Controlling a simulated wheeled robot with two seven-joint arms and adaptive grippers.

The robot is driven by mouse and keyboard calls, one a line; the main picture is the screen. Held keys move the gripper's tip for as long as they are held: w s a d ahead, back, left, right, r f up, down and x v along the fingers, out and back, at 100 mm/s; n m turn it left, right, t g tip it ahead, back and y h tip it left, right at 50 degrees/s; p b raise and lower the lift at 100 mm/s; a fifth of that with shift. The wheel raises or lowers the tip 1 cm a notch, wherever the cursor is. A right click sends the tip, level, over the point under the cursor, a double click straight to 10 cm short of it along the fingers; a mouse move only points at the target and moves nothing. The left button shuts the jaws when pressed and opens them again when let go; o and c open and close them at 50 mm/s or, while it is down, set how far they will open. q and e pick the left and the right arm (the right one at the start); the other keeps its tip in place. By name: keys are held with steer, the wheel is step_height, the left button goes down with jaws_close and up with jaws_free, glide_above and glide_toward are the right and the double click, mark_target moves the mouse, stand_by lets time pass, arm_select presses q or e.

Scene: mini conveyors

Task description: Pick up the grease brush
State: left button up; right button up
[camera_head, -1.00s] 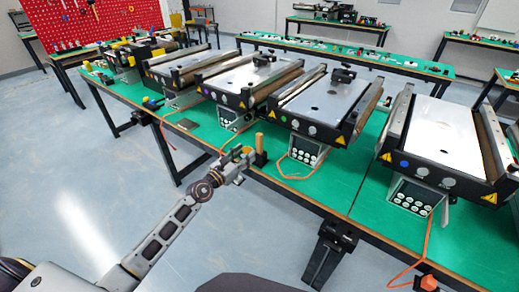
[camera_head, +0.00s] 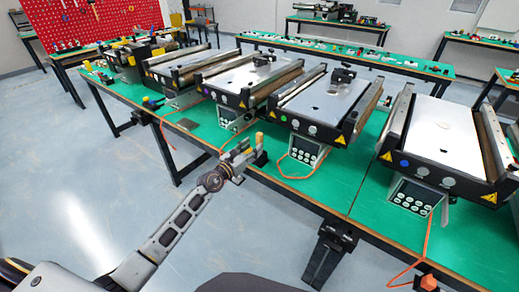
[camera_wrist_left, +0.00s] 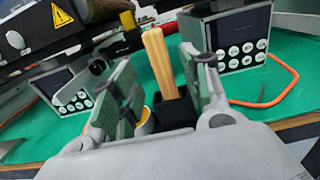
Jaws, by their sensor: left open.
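The grease brush shows as a light wooden handle (camera_head: 259,138) standing upright in a small black holder (camera_head: 260,158) near the green table's front edge. In the left wrist view the handle (camera_wrist_left: 158,62) rises from the black holder (camera_wrist_left: 174,112), between my finger pads in the picture. Its bristle end is hidden. My left gripper (camera_head: 242,156) is open and empty, just left of the handle; in the left wrist view its fingers (camera_wrist_left: 160,90) spread to either side of it. I cannot see any contact with the handle. My right gripper is not in view.
Several mini conveyors (camera_head: 316,102) line the green table (camera_head: 270,180). A control box with buttons (camera_head: 305,149) and an orange cable (camera_head: 285,172) lie right of the brush. A small yellow-rimmed object (camera_wrist_left: 146,121) sits beside the holder. Floor in front is clear.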

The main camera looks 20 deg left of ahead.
mark_target(258, 142)
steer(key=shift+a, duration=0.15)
arm_select(q)
steer(key=shift+w+d+r, duration=0.1)
steer(key=shift+w+d, duration=0.1)
steer(key=shift+w, duration=0.35)
steer(key=shift+w+d+r, duration=0.1)
steer(key=shift+w+d, duration=0.25)
steer(key=shift+w, duration=0.3)
steer(key=shift+w+d, duration=0.1)
steer(key=shift+w, duration=0.25)
steer(key=shift+x, duration=0.8)
steer(key=shift+w, duration=0.1)
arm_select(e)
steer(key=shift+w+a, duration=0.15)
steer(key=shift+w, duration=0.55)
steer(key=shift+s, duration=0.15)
